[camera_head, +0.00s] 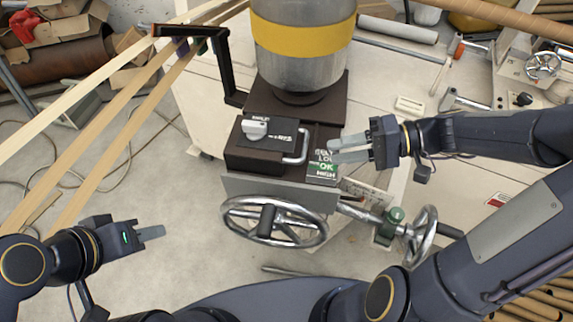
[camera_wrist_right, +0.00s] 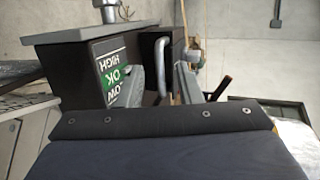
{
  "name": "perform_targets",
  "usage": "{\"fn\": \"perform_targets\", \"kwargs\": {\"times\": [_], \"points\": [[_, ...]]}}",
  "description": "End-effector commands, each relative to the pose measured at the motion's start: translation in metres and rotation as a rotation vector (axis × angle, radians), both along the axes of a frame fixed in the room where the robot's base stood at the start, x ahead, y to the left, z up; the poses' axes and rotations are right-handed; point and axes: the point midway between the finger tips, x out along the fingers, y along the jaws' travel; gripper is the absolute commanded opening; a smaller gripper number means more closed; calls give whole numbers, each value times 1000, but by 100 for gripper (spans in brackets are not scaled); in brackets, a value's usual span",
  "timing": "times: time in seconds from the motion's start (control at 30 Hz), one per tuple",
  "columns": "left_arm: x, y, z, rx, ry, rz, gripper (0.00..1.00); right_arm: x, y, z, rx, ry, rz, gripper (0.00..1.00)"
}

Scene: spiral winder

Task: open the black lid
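The black lid (camera_head: 272,132) lies flat on a dark box at the front of the machine, below the steel cylinder. It carries a grey knob (camera_head: 254,129) and a silver bar handle (camera_head: 300,148) at its right side. My right gripper (camera_head: 334,150) is open, just right of the handle, pointing left towards it over the green OK gauge label (camera_head: 324,167). In the right wrist view, the handle (camera_wrist_right: 161,64) appears between the two separated fingers (camera_wrist_right: 158,80); contact cannot be told. My left gripper (camera_head: 152,233) is at lower left, away from the lid; its finger gap is unclear.
A chrome handwheel (camera_head: 274,221) stands in front of the box, and a smaller one (camera_head: 420,236) is to its right. The steel cylinder (camera_head: 303,45) with a yellow band rises behind the lid. A black bracket (camera_head: 226,62) guides wooden strips at left.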

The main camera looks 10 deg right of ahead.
Motion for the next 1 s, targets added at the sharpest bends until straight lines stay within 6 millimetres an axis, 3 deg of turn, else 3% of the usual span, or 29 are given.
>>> {"fn": "perform_targets", "kwargs": {"times": [0.03,0.17,0.63,1.0], "points": [[0,0,-7,0,0,0,36,8,-4,-10,39,-1,-15,32],[0,0,-8,0,0,0,36,18,-5,-12,87,-19,-34,32],[0,0,-2,0,0,0,36,29,58,-24,89,-18,-31,32],[0,0,-1,0,0,0,36,31,69,-27,86,-19,-35,32]]}}
